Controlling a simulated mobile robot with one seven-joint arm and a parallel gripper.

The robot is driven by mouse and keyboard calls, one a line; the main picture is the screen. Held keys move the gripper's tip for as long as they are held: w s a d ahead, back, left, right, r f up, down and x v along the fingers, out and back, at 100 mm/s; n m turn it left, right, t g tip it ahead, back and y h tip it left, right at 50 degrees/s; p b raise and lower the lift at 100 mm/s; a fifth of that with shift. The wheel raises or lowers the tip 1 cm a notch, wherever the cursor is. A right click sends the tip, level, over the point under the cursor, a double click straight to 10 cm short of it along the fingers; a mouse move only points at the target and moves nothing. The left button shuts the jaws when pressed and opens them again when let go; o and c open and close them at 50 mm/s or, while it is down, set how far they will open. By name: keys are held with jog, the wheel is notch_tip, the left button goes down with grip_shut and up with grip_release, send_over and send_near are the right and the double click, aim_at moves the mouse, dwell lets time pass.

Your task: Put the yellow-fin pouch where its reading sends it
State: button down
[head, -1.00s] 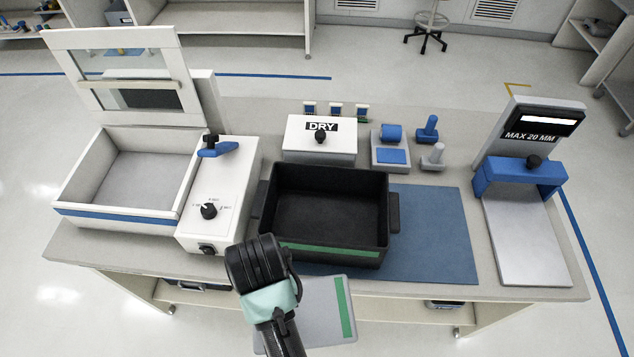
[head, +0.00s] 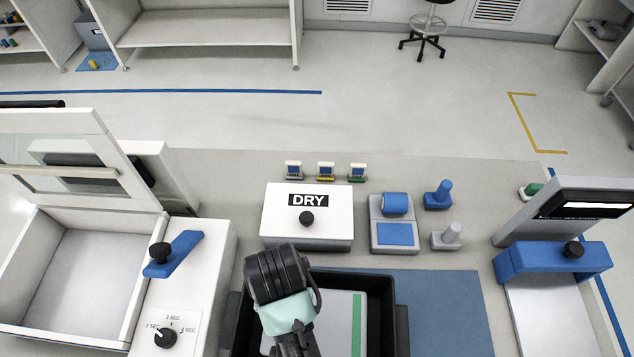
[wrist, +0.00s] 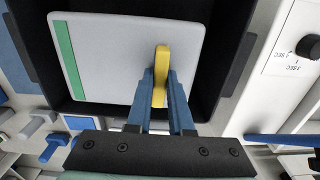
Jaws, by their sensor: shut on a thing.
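The pouch (head: 336,318) is a flat pale grey pack with a green stripe along one edge; it also shows in the wrist view (wrist: 110,60). Its yellow fin (wrist: 162,60) stands up from its face near one end. My gripper (wrist: 160,98) is shut on this fin with its blue fingers. In the head view my wrist hides the fingers and the fin. The pouch lies within the outline of the black tray (head: 402,330). I cannot tell whether it touches the tray floor.
A white DRY box (head: 330,235) stands behind the tray, with three small cards (head: 326,171) behind it. The open-lidded machine (head: 200,262) with a dial is left. The gauge with a blue bridge (head: 535,262) is right. Blue mat (head: 445,310) is bare beside the tray.

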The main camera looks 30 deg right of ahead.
jog(key=shift+s+a+f, duration=0.15)
jog(key=shift+s+f, duration=0.05)
jog(key=shift+f, duration=0.2)
jog(key=shift+s+a+f, duration=0.1)
jog(key=shift+s+f, duration=0.05)
jog(key=shift+f, duration=0.25)
jog(key=shift+w+f, duration=0.1)
jog(key=shift+f, duration=4.6)
jog(key=shift+f, duration=0.15)
jog(key=c, duration=0.8)
grip_release()
